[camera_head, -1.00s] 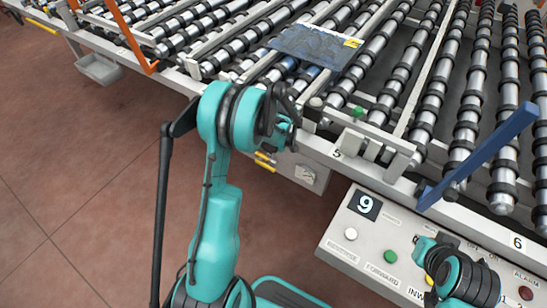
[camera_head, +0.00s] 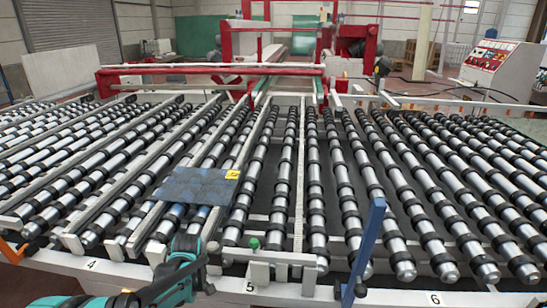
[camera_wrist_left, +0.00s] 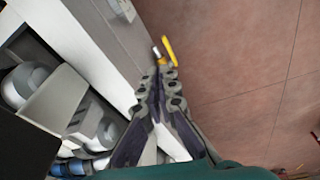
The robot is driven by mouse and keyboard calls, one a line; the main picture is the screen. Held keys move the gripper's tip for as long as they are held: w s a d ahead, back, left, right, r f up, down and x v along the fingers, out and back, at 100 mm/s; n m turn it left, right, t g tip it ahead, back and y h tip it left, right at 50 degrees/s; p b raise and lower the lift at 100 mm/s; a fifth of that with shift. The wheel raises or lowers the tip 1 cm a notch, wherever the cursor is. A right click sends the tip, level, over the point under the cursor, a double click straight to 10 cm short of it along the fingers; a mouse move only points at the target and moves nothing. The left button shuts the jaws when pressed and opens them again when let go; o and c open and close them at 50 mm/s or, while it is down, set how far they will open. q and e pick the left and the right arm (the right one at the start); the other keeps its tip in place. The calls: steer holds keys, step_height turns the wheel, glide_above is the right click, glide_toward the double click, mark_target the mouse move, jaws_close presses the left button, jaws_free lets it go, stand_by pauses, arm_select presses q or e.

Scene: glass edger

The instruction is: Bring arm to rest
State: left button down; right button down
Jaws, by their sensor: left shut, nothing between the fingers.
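My left gripper (camera_wrist_left: 165,75) shows in the left wrist view with its two fingers brought together at the tips and nothing between them. It hangs beside a pale machine frame, over the reddish floor. A yellow-handled part (camera_wrist_left: 169,50) shows just past the fingertips; I cannot tell whether they touch. In the head view, my teal left arm comes in at the bottom left, in front of the conveyor edge. My right arm and gripper are not in view.
A dark glass sheet (camera_head: 195,187) with a yellow label (camera_head: 232,174) lies on the roller conveyor (camera_head: 312,190). A blue post (camera_head: 368,240) and a green knob (camera_head: 254,243) stand at the front rail. Red machinery (camera_head: 210,75) stands behind. Open floor (camera_wrist_left: 245,60) lies right of the fingers.

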arm_select(q)
steer(key=s+d+r+m+t, duration=0.2)
steer(key=s+d+r+m, duration=0.1)
steer(key=s, duration=0.3)
steer(key=s+d+r+m+t+h, duration=0.1)
steer(key=s+d+r+m+t, duration=0.1)
steer(key=s+m, duration=0.4)
steer(key=s+d+r+m+t, duration=0.2)
steer(key=s+d+r+m, duration=0.2)
steer(key=s+r+m, duration=0.1)
steer(key=shift+s+r+h, duration=0.4)
